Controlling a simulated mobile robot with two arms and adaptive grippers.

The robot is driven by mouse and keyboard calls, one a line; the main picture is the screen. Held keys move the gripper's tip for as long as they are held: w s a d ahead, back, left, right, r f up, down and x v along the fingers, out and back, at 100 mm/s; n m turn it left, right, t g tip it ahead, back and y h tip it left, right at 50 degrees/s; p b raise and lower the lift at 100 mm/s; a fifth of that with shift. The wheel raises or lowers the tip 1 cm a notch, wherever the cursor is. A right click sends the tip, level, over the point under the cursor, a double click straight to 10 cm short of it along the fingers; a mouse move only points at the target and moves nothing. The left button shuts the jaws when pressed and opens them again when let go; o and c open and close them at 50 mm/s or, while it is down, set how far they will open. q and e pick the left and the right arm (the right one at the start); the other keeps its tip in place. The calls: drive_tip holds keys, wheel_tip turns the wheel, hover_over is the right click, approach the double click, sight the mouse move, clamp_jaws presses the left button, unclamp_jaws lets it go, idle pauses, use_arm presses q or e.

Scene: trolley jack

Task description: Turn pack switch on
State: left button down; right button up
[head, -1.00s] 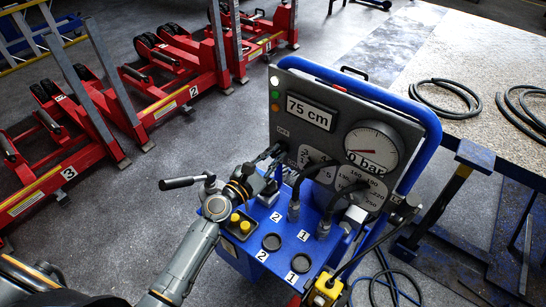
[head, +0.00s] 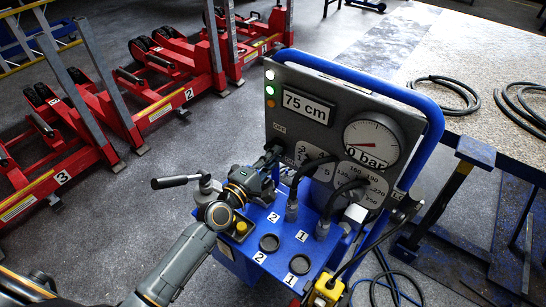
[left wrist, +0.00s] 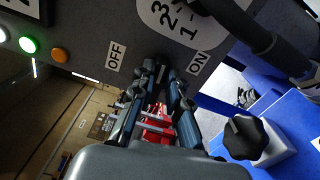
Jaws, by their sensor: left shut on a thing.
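The dark grey control panel (head: 330,83) stands upright on a blue pump unit (head: 291,238). In the left wrist view, its OFF label (left wrist: 115,58) is left of my fingers and its ON label (left wrist: 198,63) is right of them. My left gripper (left wrist: 162,80) is at the panel face between the labels, shut on what appears to be the pack switch, which the fingers hide. In the head view my left gripper (head: 271,158) reaches the panel's lower left. The green lamp (left wrist: 28,45) glows, with a white lamp and an orange lamp (left wrist: 60,55) beside it. My right gripper is out of view.
The display (head: 306,107) reads 75 cm; the gauge (head: 371,142) reads about 0 bar. Black hoses (head: 312,172) curve in front of the panel, right of my gripper. A black knob (left wrist: 245,137) is close by. Red jacks (head: 150,110) stand left; a workbench (head: 480,60) stands right.

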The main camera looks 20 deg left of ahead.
use_arm(q)
drive_tip(key=shift+f+m, duration=0.15)
drive_tip(key=shift+m, duration=0.45)
drive_tip(key=c, duration=1.3)
unclamp_jaws()
drive_tip(key=v, duration=1.2)
